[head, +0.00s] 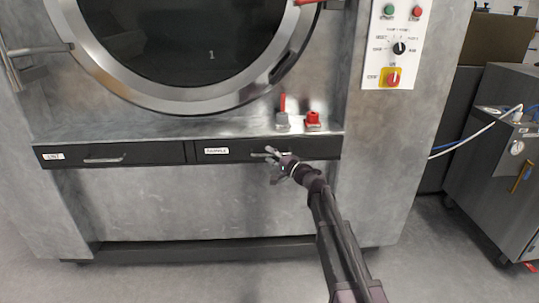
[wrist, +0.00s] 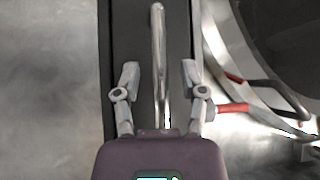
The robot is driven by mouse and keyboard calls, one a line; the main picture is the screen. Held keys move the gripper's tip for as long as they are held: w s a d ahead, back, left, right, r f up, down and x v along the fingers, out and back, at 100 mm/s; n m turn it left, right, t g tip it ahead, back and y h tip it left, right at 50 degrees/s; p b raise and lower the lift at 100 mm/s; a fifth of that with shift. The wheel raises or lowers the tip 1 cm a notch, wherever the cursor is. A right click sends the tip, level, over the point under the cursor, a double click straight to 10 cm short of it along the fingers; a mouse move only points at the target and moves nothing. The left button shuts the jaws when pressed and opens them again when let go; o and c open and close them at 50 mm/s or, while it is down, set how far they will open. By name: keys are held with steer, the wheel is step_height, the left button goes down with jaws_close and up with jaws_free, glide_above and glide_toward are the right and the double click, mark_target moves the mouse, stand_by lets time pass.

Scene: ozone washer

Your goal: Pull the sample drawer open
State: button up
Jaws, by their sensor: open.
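The sample drawer (head: 229,151) is the right one of two dark drawers under the round door, with a white label on its front. It looks shut, flush with its neighbour. Its bar handle (wrist: 158,50) runs up the middle of the wrist view. My gripper (head: 272,160) is at the handle in the head view and hides part of it. In the wrist view my gripper (wrist: 160,75) is open, with one finger on each side of the handle's line. Gaps show between the handle and both fingers. I cannot tell how deep the fingers reach.
The left drawer (head: 120,154) has its own handle. A red-handled valve (head: 282,112) and a red knob (head: 313,120) sit on the ledge just above my gripper. The round door (head: 185,95) is above. The floor (head: 180,285) in front looks clear.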

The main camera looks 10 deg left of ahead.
steer(key=shift+w+a, duration=0.1)
steer(key=shift+a, duration=0.1)
jaws_close()
stand_by(0.3)
